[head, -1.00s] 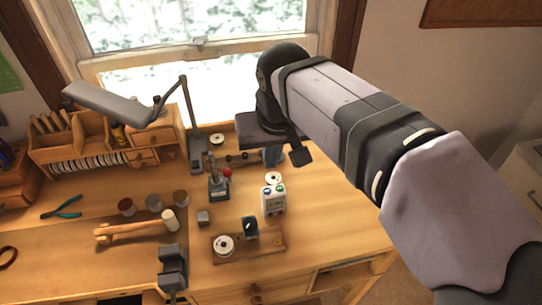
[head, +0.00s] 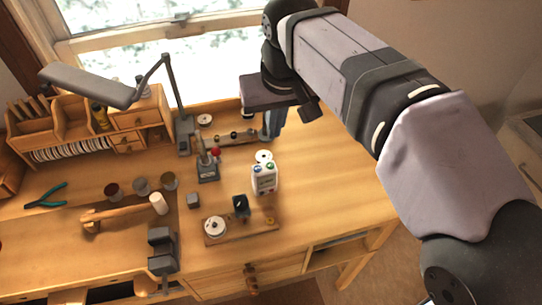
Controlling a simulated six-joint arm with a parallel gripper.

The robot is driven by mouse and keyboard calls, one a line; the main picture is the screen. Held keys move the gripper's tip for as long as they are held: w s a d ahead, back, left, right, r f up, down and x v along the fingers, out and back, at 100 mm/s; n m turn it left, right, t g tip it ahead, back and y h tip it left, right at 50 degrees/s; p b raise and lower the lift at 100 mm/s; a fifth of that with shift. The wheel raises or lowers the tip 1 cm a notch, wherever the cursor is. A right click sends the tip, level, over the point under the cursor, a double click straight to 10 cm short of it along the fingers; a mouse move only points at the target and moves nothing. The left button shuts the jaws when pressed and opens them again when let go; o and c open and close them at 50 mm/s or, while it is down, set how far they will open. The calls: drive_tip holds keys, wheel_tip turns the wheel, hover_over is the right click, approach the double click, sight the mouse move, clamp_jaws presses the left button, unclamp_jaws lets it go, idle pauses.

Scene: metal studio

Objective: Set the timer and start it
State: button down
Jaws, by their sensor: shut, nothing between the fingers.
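The likely timer is a small white box (head: 264,179) with a blue and a green button on top. It stands upright on the wooden workbench, right of the middle of the things there. Smaller coloured marks on its front are too small to read. My gripper (head: 273,124) shows as bluish-grey fingers pointing down under the dark wrist. It is shut and empty, behind the white box in the picture and apart from it. The wrist hides part of the gripper.
A white disc (head: 264,156) lies behind the box. A wooden board (head: 256,229) with a white dial and a dark upright piece is in front. A small stand with a red knob (head: 215,152) is to the left. The bench's right side (head: 335,180) is clear.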

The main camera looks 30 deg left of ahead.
drive_tip(key=p, duration=0.3)
hover_over(270, 164)
drive_tip(key=f, duration=1.1)
drive_tip(key=shift+s+d, duration=0.35)
drive_tip(key=shift+d, duration=0.05)
drive_tip(key=shift+f+p, duration=0.3)
drive_tip(key=shift+f, duration=0.65)
drive_tip(key=shift+f, duration=0.1)
